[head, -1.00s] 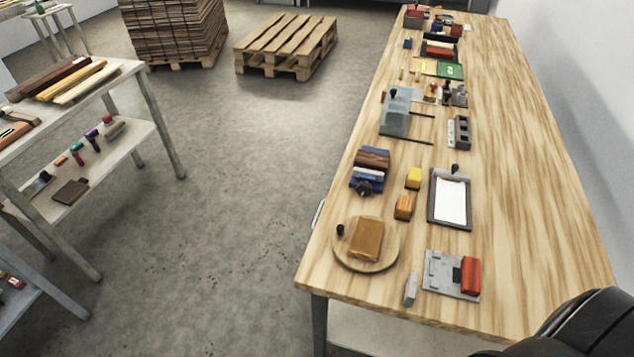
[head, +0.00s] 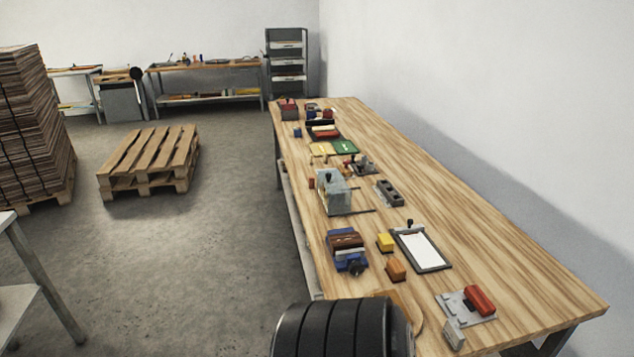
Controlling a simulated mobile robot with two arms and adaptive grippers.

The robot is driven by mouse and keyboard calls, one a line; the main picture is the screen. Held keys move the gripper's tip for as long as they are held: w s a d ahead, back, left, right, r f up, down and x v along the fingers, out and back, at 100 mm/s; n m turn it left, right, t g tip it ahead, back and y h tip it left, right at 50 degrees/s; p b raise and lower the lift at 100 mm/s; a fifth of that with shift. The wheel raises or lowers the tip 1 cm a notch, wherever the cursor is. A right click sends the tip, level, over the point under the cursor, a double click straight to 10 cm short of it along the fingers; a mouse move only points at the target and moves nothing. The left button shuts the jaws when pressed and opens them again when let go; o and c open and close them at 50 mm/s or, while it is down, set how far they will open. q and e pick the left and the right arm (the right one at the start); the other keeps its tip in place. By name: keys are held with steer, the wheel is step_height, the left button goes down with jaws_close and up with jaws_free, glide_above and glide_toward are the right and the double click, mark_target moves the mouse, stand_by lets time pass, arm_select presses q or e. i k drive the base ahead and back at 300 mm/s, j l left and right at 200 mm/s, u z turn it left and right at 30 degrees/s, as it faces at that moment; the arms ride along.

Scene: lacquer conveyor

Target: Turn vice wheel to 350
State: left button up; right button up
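The vice (head: 346,246) is blue with brown wood-like jaws and stands near the left edge of the long wooden bench. Its dark wheel (head: 356,269) is on the side facing me, low at the front of the vice. The wheel is small here, and I cannot read any marking or angle on it. Neither of my grippers is in view. A black ribbed part, which seems to be my own arm, fills the bottom middle, in front of the vice and apart from it in the picture.
Yellow (head: 385,242) and orange (head: 396,269) blocks sit right of the vice, by a clipboard (head: 422,248). A clear-sided fixture (head: 333,191) with rods stands behind. A grey plate with a red block (head: 480,300) lies front right. The black part hides most of a round board (head: 417,318).

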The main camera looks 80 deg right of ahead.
mark_target(355, 267)
steer(key=i+z, duration=0.35)
steer(key=i+j+z, duration=0.3)
steer(key=i+z, duration=0.15)
steer(key=z, duration=0.3)
steer(key=i+l+z, duration=0.1)
steer(key=z, duration=0.3)
steer(key=i+z, duration=0.2)
steer(key=z, duration=0.25)
steer(key=i+j+z, duration=0.15)
steer(key=z, duration=0.25)
steer(key=i+j+z, duration=0.1)
steer(key=z, duration=0.35)
